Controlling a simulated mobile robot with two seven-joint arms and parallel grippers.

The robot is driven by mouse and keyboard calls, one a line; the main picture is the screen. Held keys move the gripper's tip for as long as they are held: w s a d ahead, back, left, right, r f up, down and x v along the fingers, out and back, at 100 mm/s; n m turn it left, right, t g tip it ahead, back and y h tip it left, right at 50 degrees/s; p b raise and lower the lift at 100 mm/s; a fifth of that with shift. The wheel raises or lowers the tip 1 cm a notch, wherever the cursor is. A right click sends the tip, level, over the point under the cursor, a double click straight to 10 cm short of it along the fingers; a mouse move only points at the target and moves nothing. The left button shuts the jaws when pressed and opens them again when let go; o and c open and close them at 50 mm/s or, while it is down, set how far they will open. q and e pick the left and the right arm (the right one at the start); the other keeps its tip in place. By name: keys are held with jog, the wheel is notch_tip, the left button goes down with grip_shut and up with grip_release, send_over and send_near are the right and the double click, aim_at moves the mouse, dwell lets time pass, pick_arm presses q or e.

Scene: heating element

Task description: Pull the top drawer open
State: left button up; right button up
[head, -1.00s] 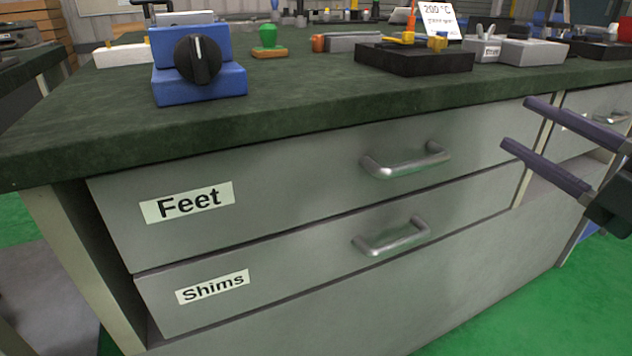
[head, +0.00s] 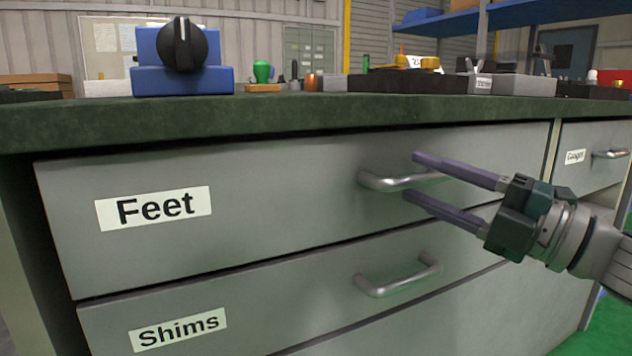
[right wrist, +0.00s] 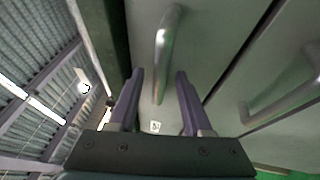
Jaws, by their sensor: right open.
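The top drawer (head: 270,200), labelled "Feet", is flush in the grey cabinet under the bench top. Its silver bar handle (head: 378,181) is on the drawer's right part, and its right end is partly hidden behind the upper finger of my right gripper. My right gripper (head: 410,176) is open, its purple fingers pointing left at the handle, one higher and one lower. In the right wrist view the handle (right wrist: 164,55) lies ahead, in line with the gap between the open fingers (right wrist: 158,75). No grip on the handle shows. My left gripper is not in view.
Below is the "Shims" drawer (head: 260,310) with a similar handle (head: 398,277), also closed. Another drawer handle (head: 610,154) is at the far right. The dark green bench top (head: 300,115) overhangs the drawers and carries a blue box with a black knob (head: 182,60).

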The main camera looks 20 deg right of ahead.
jog(key=shift+w+a+r, duration=0.1)
jog(key=shift+w+a, duration=0.15)
jog(key=shift+w, duration=0.25)
jog(key=shift+c, duration=0.2)
grip_shut()
dwell(0.9)
